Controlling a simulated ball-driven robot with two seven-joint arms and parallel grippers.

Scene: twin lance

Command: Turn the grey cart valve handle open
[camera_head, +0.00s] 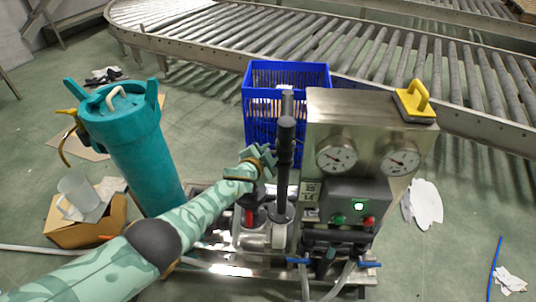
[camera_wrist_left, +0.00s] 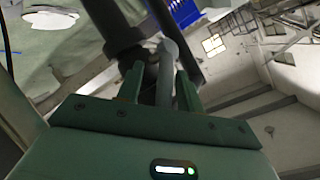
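The steel pump cart (camera_head: 345,125) stands in the middle of the head view, with gauges, lit buttons and upright dark posts. My left gripper (camera_head: 262,160) is beside the thick black post (camera_head: 285,150), to its left. In the left wrist view, a grey rounded bar (camera_wrist_left: 167,75), which looks like the valve handle, lies between the two green fingers of my left gripper (camera_wrist_left: 160,85). The fingers stand apart, with a dark gap on the bar's left side. Whether the right finger touches it is unclear. The handle is hard to make out in the head view. My right gripper is out of view.
A teal cylinder (camera_head: 140,150) stands left of the cart. A blue crate (camera_head: 262,75) is behind it, and a roller conveyor (camera_head: 330,40) curves across the back. A cardboard box (camera_head: 85,225) is at the left. Hoses and paper scraps lie on the floor.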

